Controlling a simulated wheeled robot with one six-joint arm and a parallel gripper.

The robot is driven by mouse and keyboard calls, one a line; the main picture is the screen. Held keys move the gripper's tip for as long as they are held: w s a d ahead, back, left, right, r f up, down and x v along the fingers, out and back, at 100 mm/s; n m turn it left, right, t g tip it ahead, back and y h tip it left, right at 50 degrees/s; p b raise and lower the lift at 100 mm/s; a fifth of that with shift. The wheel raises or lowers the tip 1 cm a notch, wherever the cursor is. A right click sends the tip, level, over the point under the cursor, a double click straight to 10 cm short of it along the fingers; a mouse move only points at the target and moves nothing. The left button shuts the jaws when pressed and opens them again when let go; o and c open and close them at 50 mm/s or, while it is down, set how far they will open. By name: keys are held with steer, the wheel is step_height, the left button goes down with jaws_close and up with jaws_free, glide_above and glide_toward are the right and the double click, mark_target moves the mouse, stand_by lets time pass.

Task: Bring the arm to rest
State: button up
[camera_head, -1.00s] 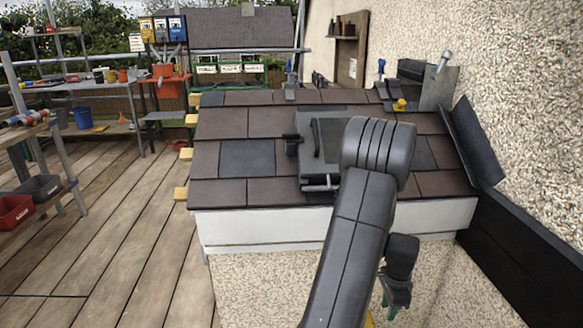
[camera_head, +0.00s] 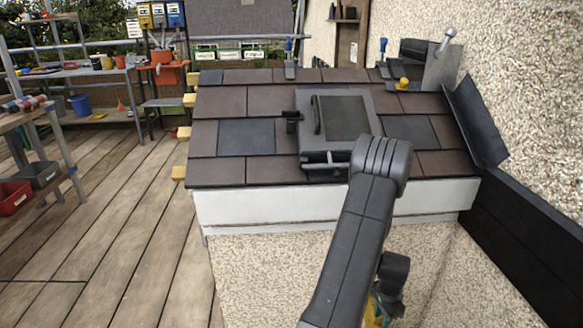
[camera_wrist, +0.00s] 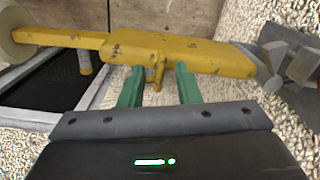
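My arm (camera_head: 345,245) rises from the bottom of the head view, bends at its elbow in front of the roof's lower edge and folds back down. My gripper (camera_wrist: 158,72) hangs low in front of the pebbled wall; in the head view only a small green part of it shows beside the arm. In the wrist view its two green fingers stand apart, with a gap between them. A worn yellow part (camera_wrist: 195,55) lies across the view beyond the fingertips, with a short peg in line with the gap. I cannot tell whether it is part of me.
The tiled roof (camera_head: 235,100) with a roof window (camera_head: 342,117) is behind the elbow. A dark board (camera_head: 520,235) runs along the rough wall (camera_head: 525,60) at right. Red bins (camera_head: 14,197) and workbenches stand left. The plank deck (camera_head: 130,220) has free room.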

steer(key=n, duration=0.4)
steer(key=shift+n+p, duration=0.55)
steer(key=shift+n, duration=1.25)
